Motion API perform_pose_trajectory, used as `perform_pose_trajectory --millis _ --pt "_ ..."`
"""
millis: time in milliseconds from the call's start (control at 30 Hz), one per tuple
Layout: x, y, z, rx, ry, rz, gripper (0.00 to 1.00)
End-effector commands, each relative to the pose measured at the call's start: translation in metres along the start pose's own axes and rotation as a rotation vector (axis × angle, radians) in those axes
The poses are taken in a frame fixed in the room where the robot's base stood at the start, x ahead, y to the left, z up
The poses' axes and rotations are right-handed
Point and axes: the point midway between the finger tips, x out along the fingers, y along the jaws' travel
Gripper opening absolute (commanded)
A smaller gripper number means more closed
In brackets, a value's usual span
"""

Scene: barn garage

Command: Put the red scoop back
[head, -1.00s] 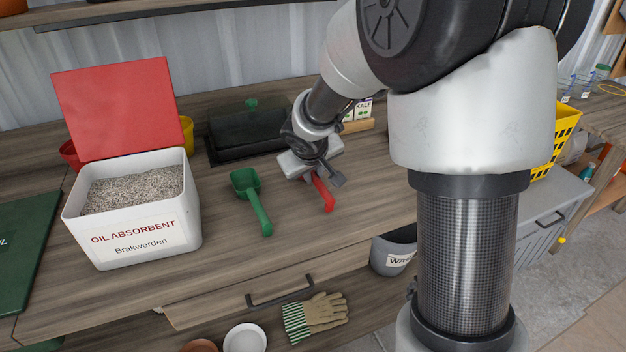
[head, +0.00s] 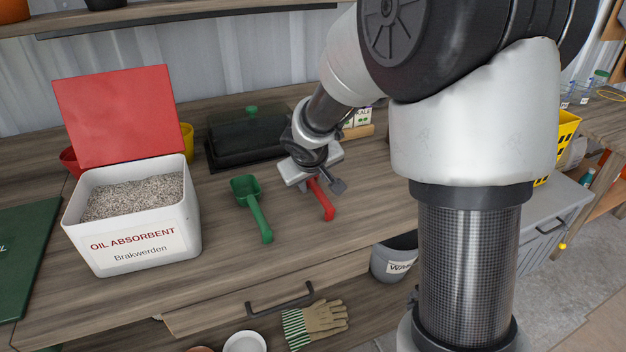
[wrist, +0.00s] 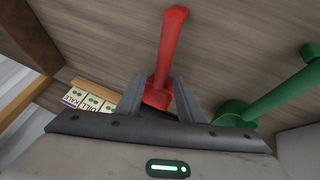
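The red scoop (head: 323,200) lies on the workbench with its handle pointing to the front. My gripper (head: 318,188) is low over its back end, with its fingers spread on either side of it. In the wrist view the red scoop (wrist: 168,50) shows between the two fingers (wrist: 158,82), with a gap beside it, so the gripper looks open. The scoop's bowl is partly hidden under the gripper. The white oil absorbent box (head: 135,240) stands at the left, its red lid (head: 117,115) raised and grey granules inside.
A green scoop (head: 253,208) lies left of the red one, close to my gripper; it also shows in the wrist view (wrist: 265,100). A dark lidded tray (head: 245,138) and seed packets (head: 362,116) stand behind. The bench front is clear.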

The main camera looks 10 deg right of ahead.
Motion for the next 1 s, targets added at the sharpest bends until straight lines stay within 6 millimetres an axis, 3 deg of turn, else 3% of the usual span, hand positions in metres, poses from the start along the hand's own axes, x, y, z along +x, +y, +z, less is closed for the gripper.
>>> perform_pose_trajectory --millis 400,700,767,867,1000 --pt "-0.090 0.001 -0.002 0.001 0.004 0.001 0.34" --pt "-0.123 0.005 0.003 0.012 0.000 0.008 0.34" --pt "-0.138 0.013 0.010 0.034 -0.006 0.019 0.34" --pt "-0.176 0.029 0.034 0.096 -0.025 0.035 0.34" --pt "-0.233 0.036 0.085 0.200 -0.062 0.009 0.34"
